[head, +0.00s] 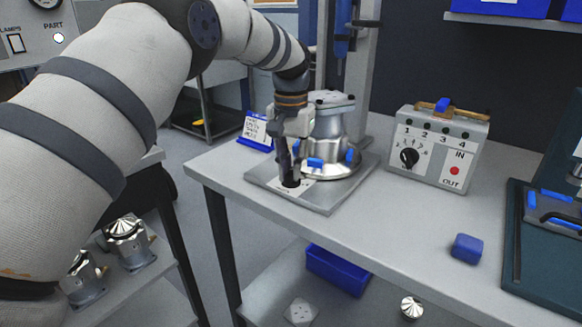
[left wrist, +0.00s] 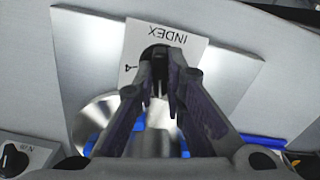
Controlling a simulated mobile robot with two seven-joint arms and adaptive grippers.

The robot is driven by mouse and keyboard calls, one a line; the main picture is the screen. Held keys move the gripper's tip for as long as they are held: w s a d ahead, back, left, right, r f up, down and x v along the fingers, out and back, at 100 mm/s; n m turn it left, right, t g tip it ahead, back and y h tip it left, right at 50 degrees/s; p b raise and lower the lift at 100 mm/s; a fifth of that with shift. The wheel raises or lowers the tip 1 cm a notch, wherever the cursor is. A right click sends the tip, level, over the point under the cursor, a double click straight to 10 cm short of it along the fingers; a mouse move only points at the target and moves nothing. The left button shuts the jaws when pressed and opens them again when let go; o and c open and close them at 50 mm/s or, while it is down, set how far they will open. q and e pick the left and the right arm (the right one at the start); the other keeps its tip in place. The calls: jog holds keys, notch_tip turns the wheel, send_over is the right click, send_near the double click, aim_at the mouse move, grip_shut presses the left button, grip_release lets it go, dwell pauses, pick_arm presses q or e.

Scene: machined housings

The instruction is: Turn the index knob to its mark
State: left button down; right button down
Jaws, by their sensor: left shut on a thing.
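The index knob (head: 290,183) is small and black, at the front of a grey base plate (head: 325,199). In the left wrist view the knob (left wrist: 157,55) shows between the fingertips, on a white plate (left wrist: 188,44) lettered INDEX. A small black mark (left wrist: 130,68) is printed beside the knob; its exact shape is too small to tell. My left gripper (head: 289,175) points down over the knob and is shut on it; its fingers also show in the left wrist view (left wrist: 160,85). The knob's pointer is hidden, so its angle cannot be told. My right gripper is out of view.
A shiny metal housing (head: 331,130) with blue clamps stands on the base plate, close behind the gripper. A control box (head: 437,148) with a dial stands to the right. A blue block (head: 467,248) lies near the table's front edge. The tabletop between them is clear.

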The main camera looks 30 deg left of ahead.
aim_at(291, 171)
pick_arm(q)
jog(key=shift+n, duration=0.6)
jog(key=c, duration=1.9)
grip_release()
jog(key=shift+c, duration=0.2)
jog(key=shift+r, duration=0.1)
notch_tip(291, 171, up, 12)
